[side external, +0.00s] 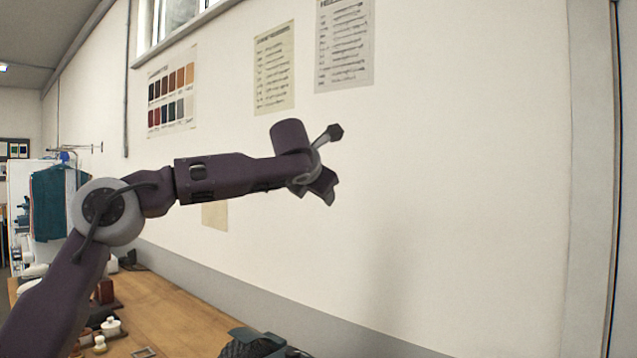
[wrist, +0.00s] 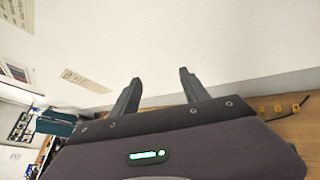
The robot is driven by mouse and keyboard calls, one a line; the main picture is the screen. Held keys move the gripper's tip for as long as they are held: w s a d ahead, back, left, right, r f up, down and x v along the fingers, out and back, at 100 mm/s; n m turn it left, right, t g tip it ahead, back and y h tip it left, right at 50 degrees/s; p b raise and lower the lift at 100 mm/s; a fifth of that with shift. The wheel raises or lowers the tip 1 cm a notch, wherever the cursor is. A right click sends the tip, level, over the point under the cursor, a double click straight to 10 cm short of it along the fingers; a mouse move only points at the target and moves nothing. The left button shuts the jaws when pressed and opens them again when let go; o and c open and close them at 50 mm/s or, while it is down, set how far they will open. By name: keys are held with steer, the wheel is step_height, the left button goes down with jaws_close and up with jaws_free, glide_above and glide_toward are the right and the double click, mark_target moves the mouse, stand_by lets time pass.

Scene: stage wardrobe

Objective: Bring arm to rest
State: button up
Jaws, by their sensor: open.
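My arm is raised above the wooden table (side external: 165,310) and stretches to the right across the white wall in the side view. My gripper (side external: 331,188) is at its far end, well above the table, with nothing near it. In the wrist view the two dark fingers of my gripper (wrist: 158,88) stand apart with only the blank wall between them. It is open and empty. The fingertips are small and partly hidden in the side view.
A dark bundle (side external: 255,344) lies at the table's front edge, below the gripper. White bottles (side external: 110,327) and brown items stand at the table's left. Teal garments (side external: 55,200) hang on a rack at the far left. The air around the gripper is clear.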

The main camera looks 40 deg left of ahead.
steer(key=shift+d+r+m+t, duration=0.2)
steer(key=shift+d+r+m, duration=0.05)
steer(key=shift+r, duration=0.25)
steer(key=shift+d+r+m+t, duration=0.2)
steer(key=shift+d+r+m, duration=0.05)
steer(key=shift+r, duration=0.2)
steer(key=s+d+r+m+t+h, duration=0.3)
steer(key=s+d+r+m+t, duration=0.25)
steer(key=d+r+m, duration=0.5)
steer(key=s+d+f+m+h, duration=0.5)
steer(key=s+d+m+h, duration=0.35)
steer(key=d+m, duration=0.35)
steer(key=s+a+f+m+g+y, duration=0.1)
steer(key=s+a+f+m+g, duration=0.3)
steer(key=s+f, duration=0.6)
steer(key=s+a+f+m+g+y, duration=0.1)
steer(key=s+a+f+m+g, duration=0.3)
steer(key=s+f, duration=0.6)
steer(key=s+a+f+m+g+y, duration=0.2)
steer(key=s+a+f+m+g, duration=0.1)
steer(key=s+f, duration=0.7)
step_height(320, 180, down, 3)
steer(key=shift+a+f+m+g, duration=0.1)
steer(key=shift+a+m+g, duration=0.3)
steer(key=shift+m+g, duration=0.4)
